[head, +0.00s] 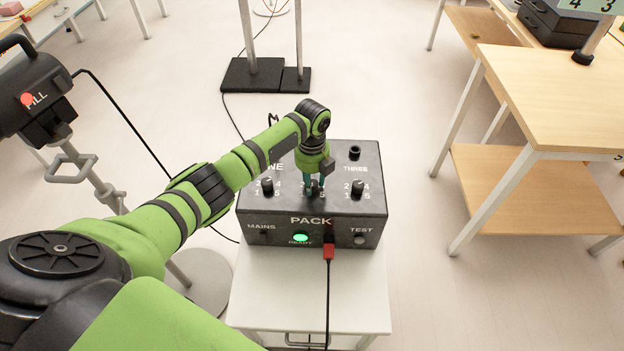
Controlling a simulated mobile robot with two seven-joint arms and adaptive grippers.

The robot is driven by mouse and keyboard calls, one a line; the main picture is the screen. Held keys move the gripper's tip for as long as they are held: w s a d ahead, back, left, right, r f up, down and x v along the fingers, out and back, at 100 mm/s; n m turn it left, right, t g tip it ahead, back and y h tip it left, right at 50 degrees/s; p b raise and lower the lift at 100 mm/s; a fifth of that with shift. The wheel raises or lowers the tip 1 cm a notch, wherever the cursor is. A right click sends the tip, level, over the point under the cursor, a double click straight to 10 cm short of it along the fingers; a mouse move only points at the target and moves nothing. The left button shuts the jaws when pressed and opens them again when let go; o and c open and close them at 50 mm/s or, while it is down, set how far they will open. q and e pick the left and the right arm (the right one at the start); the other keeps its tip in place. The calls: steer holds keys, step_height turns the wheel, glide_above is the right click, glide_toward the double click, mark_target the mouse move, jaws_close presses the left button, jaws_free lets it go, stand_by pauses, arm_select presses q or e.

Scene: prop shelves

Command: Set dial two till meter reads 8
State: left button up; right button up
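The black control box marked PACK (345,210) stands on a small white table. Its left dial (267,186) and right dial (358,188), under the label THREE, show clearly with printed numbers around them. Dial two (315,188) is the middle one, mostly hidden by my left gripper (315,187). That gripper points down, its teal fingers close together on either side of the knob, seemingly shut on it. The dial's pointer and its label are hidden. I see no meter reading on the box. My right gripper is not in view.
A green READY lamp (300,238) is lit on the box front, with a red plug (328,252) and cable beside it. A black FILL lamp-like unit (35,95) stands at left. A wooden table (550,110) is at right. Dark stand bases (265,76) lie behind.

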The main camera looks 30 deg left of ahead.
arm_select(q)
steer(key=shift+r, duration=0.1)
jaws_close()
steer(key=shift+r, duration=0.1)
